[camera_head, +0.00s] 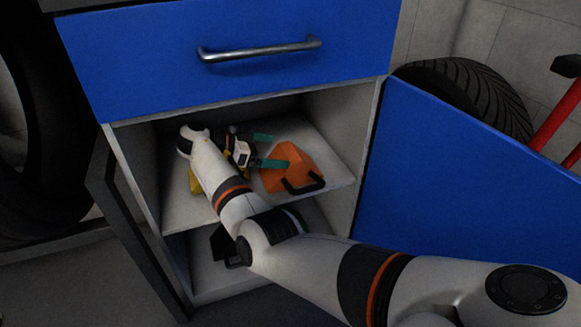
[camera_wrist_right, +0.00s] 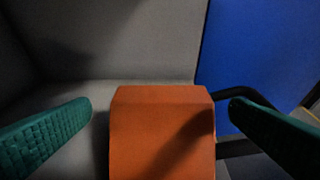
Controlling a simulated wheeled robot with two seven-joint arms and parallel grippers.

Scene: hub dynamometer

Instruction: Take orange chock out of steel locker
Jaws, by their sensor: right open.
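The orange chock (camera_head: 290,168) is a wedge-like block with a black handle, lying on the upper shelf of the steel locker (camera_head: 340,172). My right gripper (camera_head: 268,150) reaches into the locker, with its teal fingers apart at the chock's left side. In the right wrist view, the chock (camera_wrist_right: 162,135) lies ahead between the two open fingers, clear of the left one. Its black handle (camera_wrist_right: 240,95) passes close to the right finger; I cannot tell whether they touch. My left gripper is not in view.
A blue drawer front (camera_head: 235,60) with a metal handle is above the opening. The blue door (camera_head: 450,185) stands open at the right. A yellow thing (camera_head: 194,181) is partly hidden behind my right arm. A black thing (camera_head: 222,243) is on the lower level. Tires stand on both sides.

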